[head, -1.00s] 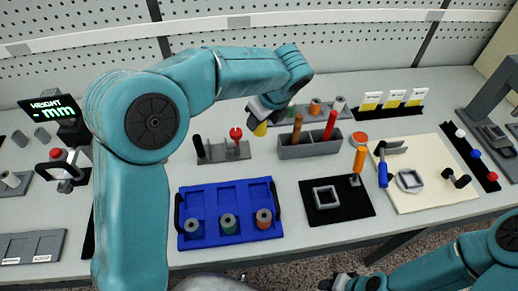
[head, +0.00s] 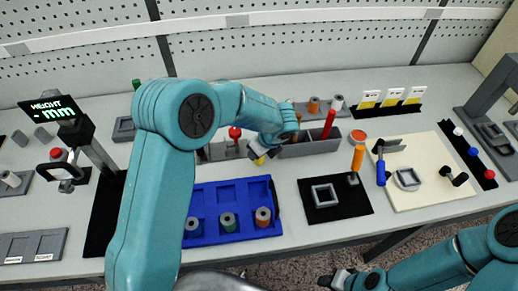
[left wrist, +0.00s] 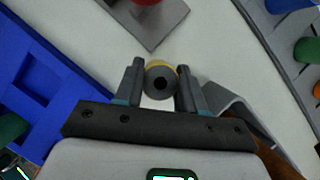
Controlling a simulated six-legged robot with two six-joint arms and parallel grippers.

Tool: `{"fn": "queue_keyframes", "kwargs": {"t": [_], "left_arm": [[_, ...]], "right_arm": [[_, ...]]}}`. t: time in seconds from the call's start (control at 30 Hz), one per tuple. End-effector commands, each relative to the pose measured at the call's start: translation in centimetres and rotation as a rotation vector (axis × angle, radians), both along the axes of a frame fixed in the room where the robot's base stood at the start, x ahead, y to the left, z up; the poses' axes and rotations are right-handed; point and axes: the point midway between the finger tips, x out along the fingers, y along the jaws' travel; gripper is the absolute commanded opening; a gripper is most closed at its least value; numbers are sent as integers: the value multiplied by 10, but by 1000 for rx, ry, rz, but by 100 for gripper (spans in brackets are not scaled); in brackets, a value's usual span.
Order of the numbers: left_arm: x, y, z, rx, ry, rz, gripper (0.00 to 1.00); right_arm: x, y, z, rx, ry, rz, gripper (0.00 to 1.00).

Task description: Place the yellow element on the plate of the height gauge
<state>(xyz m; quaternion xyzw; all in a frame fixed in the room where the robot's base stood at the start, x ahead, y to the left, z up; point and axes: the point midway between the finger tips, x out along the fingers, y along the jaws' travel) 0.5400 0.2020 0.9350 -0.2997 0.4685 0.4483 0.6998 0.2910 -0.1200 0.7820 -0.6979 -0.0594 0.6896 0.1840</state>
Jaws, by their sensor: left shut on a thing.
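The yellow element (head: 260,160) is a small yellow piece with a grey, holed end. My left gripper (head: 262,152) is shut on it, in front of the grey bin and above the bench; the left wrist view shows the yellow element (left wrist: 161,79) between the two fingertips (left wrist: 160,82). The height gauge (head: 92,150) stands at the left with a black display (head: 55,108) reading HEIGHT mm. A dark plate (head: 103,215) lies at its foot, partly hidden by my left arm. My right gripper (head: 337,279) is at the bottom edge, too small to read.
A blue tray (head: 204,194) with several spools lies in front of my left gripper. A grey bin (head: 325,147) with tools is behind it, beside a red-topped spindle holder (head: 213,152). A black mat (head: 310,208) and cream board (head: 430,190) lie right. Bare bench separates tray and mat.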

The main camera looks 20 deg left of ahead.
Motion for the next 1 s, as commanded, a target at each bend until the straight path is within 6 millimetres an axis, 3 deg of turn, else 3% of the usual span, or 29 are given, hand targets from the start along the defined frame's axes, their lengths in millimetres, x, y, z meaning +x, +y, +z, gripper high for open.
{"fn": "queue_keyframes", "kwargs": {"t": [0.17,0.2,0.23,0.27,0.67,1.0], "left_arm": [[0,0,-5,0,0,0,8],[0,0,-3,0,-1,0,52],[0,0,-3,0,0,0,62],[0,0,-3,0,0,0,65],[0,-3,8,0,-4,-2,65],[-12,-30,78,0,-7,-1,65]], "right_arm": [[0,0,-5,0,0,0,43],[0,0,-3,0,0,0,43],[0,0,-3,0,0,0,43],[0,0,-3,0,0,0,43],[0,0,-1,0,0,0,43],[0,0,-8,0,0,0,43]]}}
